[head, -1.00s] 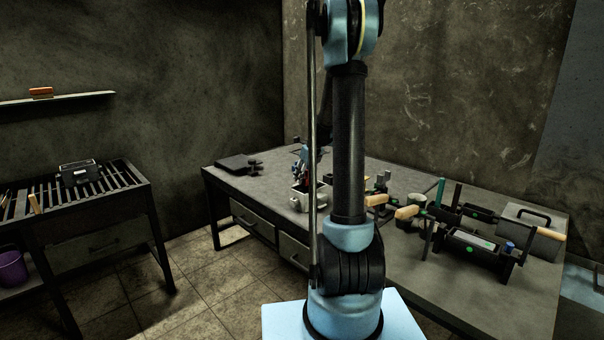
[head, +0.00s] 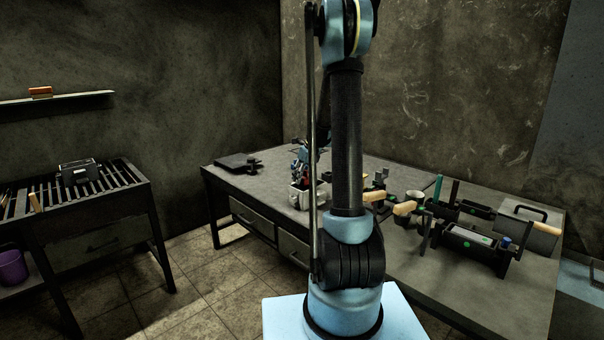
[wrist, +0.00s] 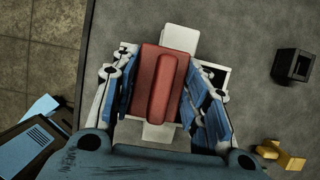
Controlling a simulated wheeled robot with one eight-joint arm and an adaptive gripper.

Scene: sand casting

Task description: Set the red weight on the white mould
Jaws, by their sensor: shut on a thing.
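The red weight (wrist: 158,85) is a block with a raised rounded bar along its top. My gripper (wrist: 166,78) is shut on it, with blue-and-white fingers along its left and right sides. The white mould (wrist: 180,40) lies under the weight in the wrist view, and its pale ends show above and below it. I cannot tell whether the weight touches the mould. In the head view, the mould (head: 297,196) sits on the workbench just left of my arm, with my gripper (head: 302,168) low over it, partly hidden by the arm.
The grey workbench (head: 236,186) has a dark flat plate (head: 236,161) at its left end. Wooden-handled tools and dark moulding frames (head: 468,240) crowd its right side. In the wrist view, a black block (wrist: 293,65) and brass pieces (wrist: 280,154) lie to the right.

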